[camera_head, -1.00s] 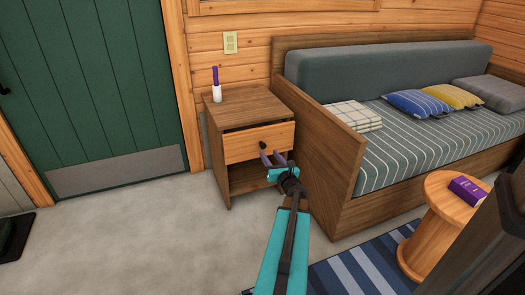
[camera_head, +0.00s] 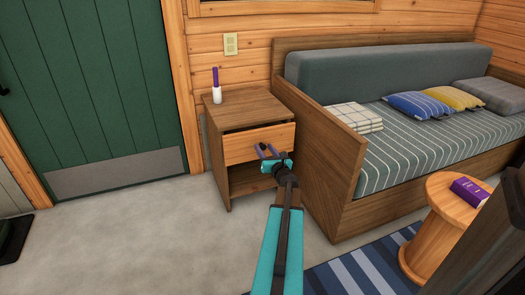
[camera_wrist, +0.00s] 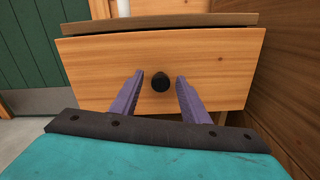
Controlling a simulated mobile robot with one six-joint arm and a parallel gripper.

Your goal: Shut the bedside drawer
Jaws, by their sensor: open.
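The bedside drawer (camera_head: 242,147) has a light wood front and a dark round knob. It stands partly out of the brown nightstand (camera_head: 246,107), with a dark gap above its front. My gripper (camera_head: 266,151) is at the drawer front. In the wrist view the drawer front (camera_wrist: 100,75) fills the middle, and my gripper (camera_wrist: 158,95) is open with its purple fingers on either side of the knob (camera_wrist: 160,82). The fingers look apart from the knob. I cannot tell whether the fingertips touch the drawer front.
A purple and white object (camera_head: 216,88) stands on the nightstand. The daybed's wooden end panel (camera_head: 325,165) is close on the right. A round stool (camera_head: 432,225) with a purple book (camera_head: 469,191) is at the lower right. Bare floor (camera_head: 150,235) lies to the left.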

